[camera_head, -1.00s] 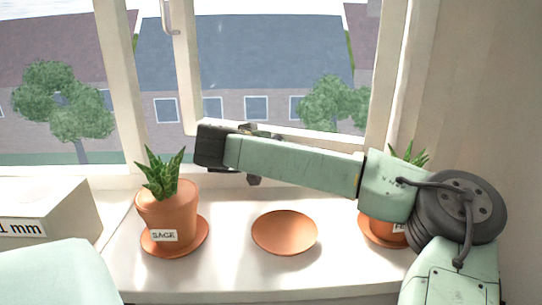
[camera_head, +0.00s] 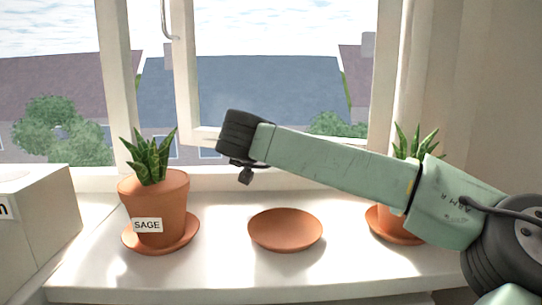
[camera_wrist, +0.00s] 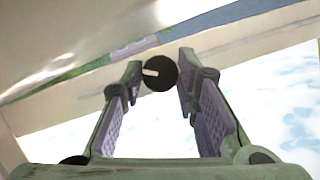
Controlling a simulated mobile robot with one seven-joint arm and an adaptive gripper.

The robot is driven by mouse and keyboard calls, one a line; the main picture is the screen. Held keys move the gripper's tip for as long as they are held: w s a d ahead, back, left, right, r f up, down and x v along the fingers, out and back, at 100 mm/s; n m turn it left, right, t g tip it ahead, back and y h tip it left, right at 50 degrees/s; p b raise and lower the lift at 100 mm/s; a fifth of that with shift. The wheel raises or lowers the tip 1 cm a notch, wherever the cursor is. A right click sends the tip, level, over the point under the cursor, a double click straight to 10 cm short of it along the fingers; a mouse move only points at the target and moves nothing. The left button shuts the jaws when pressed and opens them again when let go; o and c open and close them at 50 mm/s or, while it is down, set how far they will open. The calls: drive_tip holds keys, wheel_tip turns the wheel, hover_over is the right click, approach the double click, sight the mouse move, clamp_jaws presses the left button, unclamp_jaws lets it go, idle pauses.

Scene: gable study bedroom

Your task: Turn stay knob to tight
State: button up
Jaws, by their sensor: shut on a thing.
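The stay knob (camera_wrist: 162,74) is a round black knob with a short white pointer mark. The mark points to the left in the wrist view. My gripper (camera_wrist: 160,66) has its two fingertips on either side of the knob and is shut on it. In the head view, the dark wrist end (camera_head: 240,135) of my arm is in front of the window's lower frame. It hides the fingers and the knob there. No tight marking can be read.
A sage plant in a terracotta pot (camera_head: 153,207) stands at left on the sill (camera_head: 210,275). An empty terracotta saucer (camera_head: 285,230) lies in the middle. Another potted plant (camera_head: 398,190) is partly behind my arm. A white box (camera_head: 40,218) sits at far left.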

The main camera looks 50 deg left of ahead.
drive_tip(key=shift+r, duration=0.1)
idle(0.3)
drive_tip(key=o, duration=1.1)
drive_tip(key=shift+o, duration=0.2)
drive_tip(key=v, duration=1.2)
